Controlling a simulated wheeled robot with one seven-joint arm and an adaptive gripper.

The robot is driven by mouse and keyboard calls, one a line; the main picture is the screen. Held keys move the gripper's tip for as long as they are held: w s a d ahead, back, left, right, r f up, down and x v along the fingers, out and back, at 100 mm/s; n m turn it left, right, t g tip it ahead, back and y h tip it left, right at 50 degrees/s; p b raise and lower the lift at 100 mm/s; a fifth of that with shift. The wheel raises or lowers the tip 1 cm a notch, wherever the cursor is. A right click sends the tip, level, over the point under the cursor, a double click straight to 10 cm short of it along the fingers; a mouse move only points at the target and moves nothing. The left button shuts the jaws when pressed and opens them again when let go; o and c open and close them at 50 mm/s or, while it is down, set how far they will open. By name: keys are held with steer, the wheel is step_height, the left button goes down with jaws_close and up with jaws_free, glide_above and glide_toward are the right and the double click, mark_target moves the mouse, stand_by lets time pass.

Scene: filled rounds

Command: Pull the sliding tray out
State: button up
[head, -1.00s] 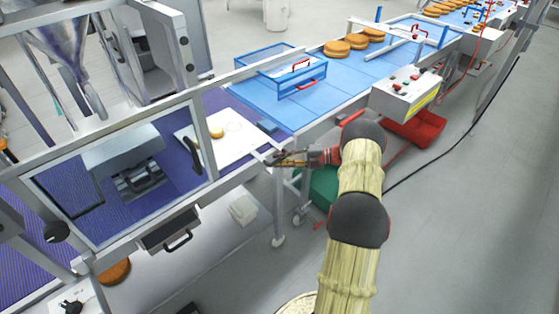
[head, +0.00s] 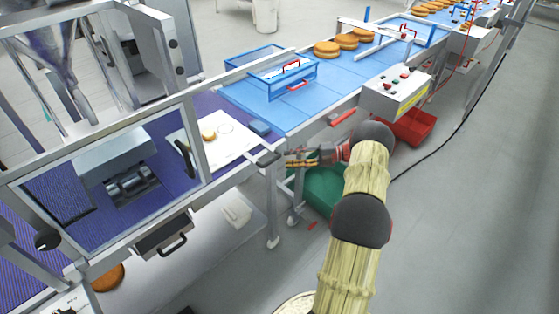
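A white flat tray (head: 236,146) with circle outlines lies on the purple surface inside the machine frame. A small tan round piece (head: 208,136) sits on it. A dark handle (head: 268,159) shows at the tray's right front corner, by the frame rail. My gripper (head: 288,159) points left at this handle from the right, its fingertips very close to the handle's end. I cannot tell whether they touch it. The fingers are small and seen from the side, so their opening is unclear.
A grey drawer with a black handle (head: 172,245) is under the machine. A clear framed door (head: 110,175) stands left of the tray. A blue conveyor (head: 290,108) with a blue guard and buns runs to the back right. A control box (head: 395,93) and red bin (head: 412,128) are right.

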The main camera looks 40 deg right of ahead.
steer(key=shift+v, duration=2.05)
